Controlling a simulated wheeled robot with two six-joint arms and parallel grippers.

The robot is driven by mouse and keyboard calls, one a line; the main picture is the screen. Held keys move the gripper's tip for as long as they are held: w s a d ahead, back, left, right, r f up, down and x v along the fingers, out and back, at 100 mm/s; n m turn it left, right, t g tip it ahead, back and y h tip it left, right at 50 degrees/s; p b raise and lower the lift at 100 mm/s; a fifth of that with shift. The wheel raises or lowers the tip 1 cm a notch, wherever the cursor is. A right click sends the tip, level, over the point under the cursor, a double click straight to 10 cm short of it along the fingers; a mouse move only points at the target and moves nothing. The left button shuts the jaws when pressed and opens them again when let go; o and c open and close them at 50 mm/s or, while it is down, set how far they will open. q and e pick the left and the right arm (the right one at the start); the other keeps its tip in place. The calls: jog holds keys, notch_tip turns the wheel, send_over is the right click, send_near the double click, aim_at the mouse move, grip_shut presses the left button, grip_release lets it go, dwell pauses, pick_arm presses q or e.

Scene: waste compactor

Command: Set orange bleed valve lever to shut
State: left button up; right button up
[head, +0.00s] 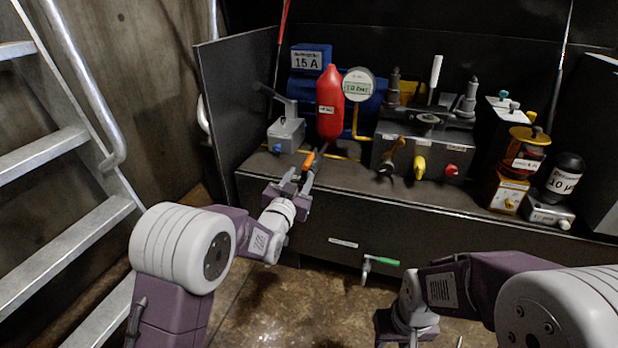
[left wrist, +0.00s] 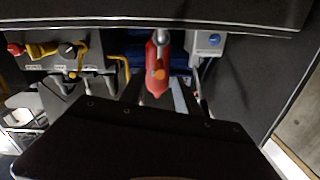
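The orange lever (head: 308,160) is a short handle at the front edge of the bench, below the red bottle. In the left wrist view, an orange end (left wrist: 159,73) shows in front of the red bottle. My left gripper (head: 304,173) is at the orange lever, with its fingers apart and the lever seeming to lie between them. I cannot tell whether they touch it. The lever's pivot and valve body are hidden. My right gripper (head: 408,328) hangs low at the bottom of the head view, away from the bench; its fingers are mostly cut off or hidden.
The red bottle (head: 329,100) and a grey lever box (head: 286,134) stand close behind the left gripper. A valve block with black, yellow (head: 420,167) and red handles is to the right. A green-handled tap (head: 382,261) sticks out below. A ladder (head: 60,150) stands left.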

aim_at(305, 166)
pick_arm(q)
jog(key=shift+w+r+p, duration=0.2)
jog(key=shift+r+p, duration=0.05)
jog(key=shift+p, duration=0.1)
jog(key=p+x, duration=0.4)
jog(key=p, duration=0.1)
jog(key=shift+w+d+r, duration=0.1)
jog(key=shift+w+r, duration=0.05)
jog(key=shift+r, duration=0.2)
jog(key=w, duration=0.1)
jog(key=w+f+b, duration=0.1)
jog(key=w+d+b, duration=0.1)
jog(key=shift+w+f, duration=0.2)
jog(key=shift+w, duration=0.1)
jog(key=shift+w+d+r, duration=0.1)
jog(key=shift+w+r, duration=0.1)
jog(key=shift+w, duration=0.15)
grip_shut()
